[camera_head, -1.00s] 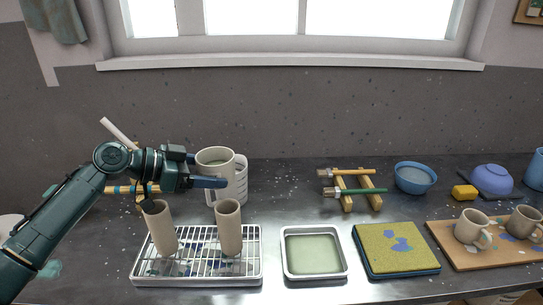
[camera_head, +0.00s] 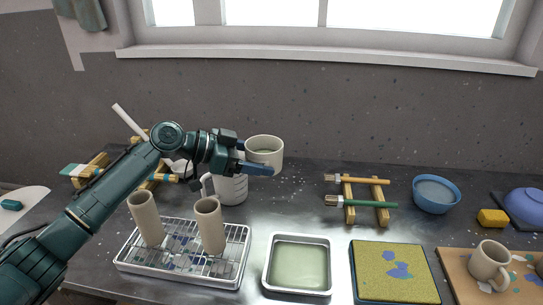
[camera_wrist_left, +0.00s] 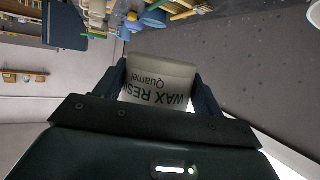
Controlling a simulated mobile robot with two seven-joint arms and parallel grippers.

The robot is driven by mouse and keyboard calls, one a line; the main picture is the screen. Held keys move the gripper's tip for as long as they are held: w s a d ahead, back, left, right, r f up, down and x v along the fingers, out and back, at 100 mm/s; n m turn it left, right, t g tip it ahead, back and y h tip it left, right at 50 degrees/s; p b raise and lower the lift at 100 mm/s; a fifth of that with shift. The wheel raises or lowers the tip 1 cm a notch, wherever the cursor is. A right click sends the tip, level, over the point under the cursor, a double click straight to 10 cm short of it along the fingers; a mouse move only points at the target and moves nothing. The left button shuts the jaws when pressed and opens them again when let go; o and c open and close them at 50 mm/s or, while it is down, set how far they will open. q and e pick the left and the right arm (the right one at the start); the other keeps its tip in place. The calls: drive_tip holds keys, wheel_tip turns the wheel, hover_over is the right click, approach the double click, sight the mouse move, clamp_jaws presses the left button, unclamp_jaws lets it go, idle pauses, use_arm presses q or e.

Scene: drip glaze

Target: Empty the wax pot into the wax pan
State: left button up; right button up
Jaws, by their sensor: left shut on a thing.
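The wax pot (camera_head: 264,146) is a cream round cup, held up and roughly upright above the counter, with pale greenish contents at its mouth. My left gripper (camera_head: 257,167) is shut on it. In the left wrist view the pot (camera_wrist_left: 160,72) sits between the two fingers and shows dark lettering starting "WAX RES". The wax pan (camera_head: 298,293) is a square, pale-rimmed tray with a pale green inside. It sits on the counter, below and to the right of the pot. My right gripper is not in view.
A wire rack tray (camera_head: 180,282) with two clay cylinders (camera_head: 210,226) stands left of the pan. A measuring jug (camera_head: 232,190) is just behind. Brushes lie on a wooden rest (camera_head: 350,205); a sponge-topped block (camera_head: 395,270) is right of the pan. A blue bowl (camera_head: 436,194) stands behind.

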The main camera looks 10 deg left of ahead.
use_arm(q)
drive_tip(key=shift+d, duration=0.15)
drive_tip(key=shift+s+d+f+m+t+y+p, duration=0.25)
drive_tip(key=shift+s+d+m+t+y+p, duration=0.3)
drive_tip(key=shift+m+p, duration=0.35)
drive_tip(key=shift+s+d+f+m+t+y+p, duration=0.25)
drive_tip(key=shift+s+d+f+m+y+p, duration=0.15)
drive_tip(key=shift+s+f+y+p, duration=0.25)
drive_tip(key=shift+w, duration=0.25)
drive_tip(key=shift+r+h+b, duration=0.25)
drive_tip(key=shift+h+b, duration=0.05)
drive_tip(key=shift+b, duration=0.1)
drive_tip(key=shift+r, duration=0.1)
drive_tip(key=shift+s+d+p, duration=0.2)
drive_tip(key=shift+p, duration=0.1)
drive_tip(key=shift+f, duration=0.2)
drive_tip(key=shift+s+d+f+m+t+y, duration=0.1)
drive_tip(key=shift+s+d+m+t+y, duration=0.05)
drive_tip(key=shift+m+t+y, duration=0.2)
drive_tip(key=shift+f, duration=0.1)
drive_tip(key=shift+s+d+f, duration=0.15)
drive_tip(key=shift+f, duration=0.05)
drive_tip(key=shift+s+d+f+m+t+y, duration=0.45)
drive_tip(key=shift+s+d+m+y, duration=0.1)
drive_tip(key=shift+m, duration=0.2)
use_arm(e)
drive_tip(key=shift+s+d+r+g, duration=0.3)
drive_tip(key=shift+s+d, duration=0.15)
